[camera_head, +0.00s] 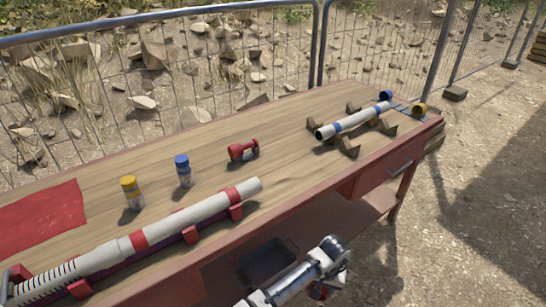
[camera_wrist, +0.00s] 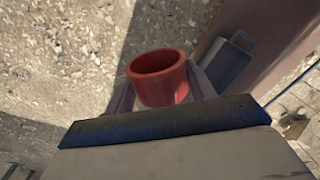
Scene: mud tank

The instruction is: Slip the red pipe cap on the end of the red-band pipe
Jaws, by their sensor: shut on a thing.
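The red pipe cap (camera_wrist: 160,78) sits between the two fingers of my gripper (camera_wrist: 163,90) in the wrist view, its round open mouth facing up in the picture. My gripper is shut on it. In the head view a bit of the red cap (camera_head: 318,292) shows below my wrist, off the table's front side and lower than its top. The red-band pipe (camera_head: 193,213) is a long white pipe with red bands, lying on red supports along the table's front edge. Its bare right end (camera_head: 257,185) is uncapped, up and left of my gripper.
The wooden table (camera_head: 290,125) also holds a red fitting (camera_head: 243,150), blue-lidded (camera_head: 183,171) and yellow-lidded bottles (camera_head: 131,193), and a blue-band pipe (camera_head: 350,122) on V-blocks. Blue (camera_head: 386,95) and yellow caps (camera_head: 420,108) sit at the far right. A dark bin (camera_head: 268,262) is below the tabletop.

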